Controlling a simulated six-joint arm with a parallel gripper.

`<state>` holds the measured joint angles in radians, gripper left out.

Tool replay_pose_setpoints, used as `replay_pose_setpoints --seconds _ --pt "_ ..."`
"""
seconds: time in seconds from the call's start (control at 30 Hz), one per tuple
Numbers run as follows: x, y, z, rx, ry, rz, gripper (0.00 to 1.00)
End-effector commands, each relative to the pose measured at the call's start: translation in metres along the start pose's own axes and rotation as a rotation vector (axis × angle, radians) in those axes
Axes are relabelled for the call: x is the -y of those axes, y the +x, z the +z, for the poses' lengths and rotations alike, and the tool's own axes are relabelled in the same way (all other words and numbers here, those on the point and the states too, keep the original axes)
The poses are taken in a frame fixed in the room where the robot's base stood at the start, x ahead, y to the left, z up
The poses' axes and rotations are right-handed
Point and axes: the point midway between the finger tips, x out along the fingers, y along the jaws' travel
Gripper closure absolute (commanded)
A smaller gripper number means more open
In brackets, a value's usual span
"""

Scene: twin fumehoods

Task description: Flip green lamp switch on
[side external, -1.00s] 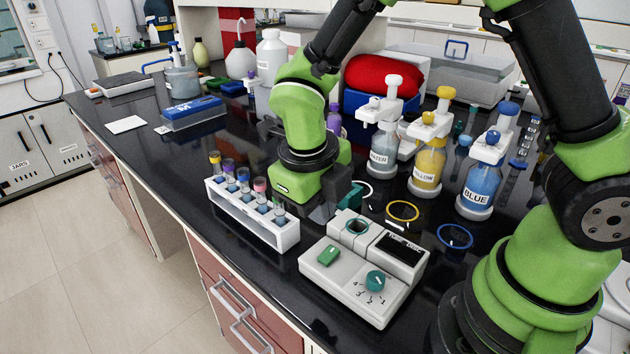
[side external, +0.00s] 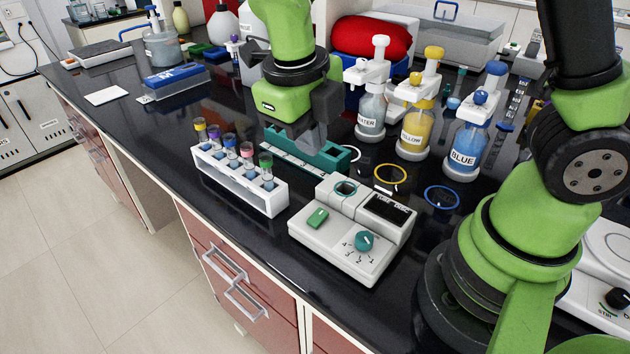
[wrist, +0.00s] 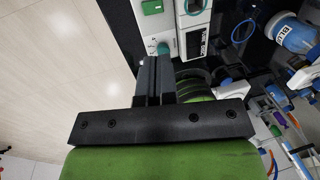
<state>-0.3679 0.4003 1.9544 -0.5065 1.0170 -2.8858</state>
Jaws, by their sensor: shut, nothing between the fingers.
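A white device (side external: 382,237) stands on the black bench in the side view. A small green switch (side external: 318,217) sits on its left front, with a teal numbered knob (side external: 365,241) to its right. In the wrist view the green switch (wrist: 152,7) is at the top edge, beyond the knob (wrist: 163,48). My gripper (side external: 312,143) is shut and empty, behind the device and over a teal holder (side external: 333,160); whether it touches the holder is unclear. Its fingers (wrist: 155,62) point toward the device in the wrist view. No lit lamp is evident.
A white rack (side external: 234,182) of several capped tubes stands left of the device. Water (side external: 371,112), yellow (side external: 416,130) and blue (side external: 466,150) bottles stand behind it to the right. A yellow ring (side external: 391,180) and a blue ring (side external: 441,198) lie on the bench.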

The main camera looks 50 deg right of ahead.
Motion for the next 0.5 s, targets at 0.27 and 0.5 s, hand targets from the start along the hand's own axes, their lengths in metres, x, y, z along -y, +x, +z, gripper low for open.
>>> replay_pose_setpoints --seconds 0.27,0.5 --pt "0.000 0.011 0.000 -0.003 -0.002 -0.002 1.00" --pt "0.000 0.057 -0.002 -0.009 -0.001 -0.003 1.00"
